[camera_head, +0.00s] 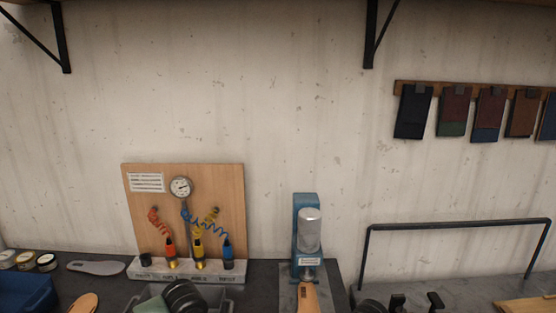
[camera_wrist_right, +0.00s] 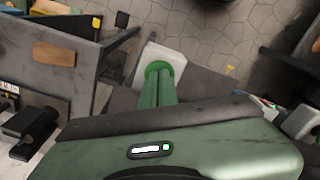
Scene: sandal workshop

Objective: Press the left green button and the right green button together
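I cannot make out the left green button or the right green button in either view. Neither of my grippers shows in the head view. No fingertips can be made out in the right wrist view, so I cannot see how far either gripper is from a button. Green housing, apparently my own body, fills the lower part of the wrist view. It bears a small lit panel.
A blue press (camera_head: 305,230) stands on the dark bench, right of a wooden board (camera_head: 134,205) with a gauge (camera_head: 181,187) and coiled hoses. A black rail (camera_head: 460,225) stands at right. Swatches (camera_head: 453,108) hang above. Tiled floor (camera_wrist_right: 205,28) shows in the wrist view.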

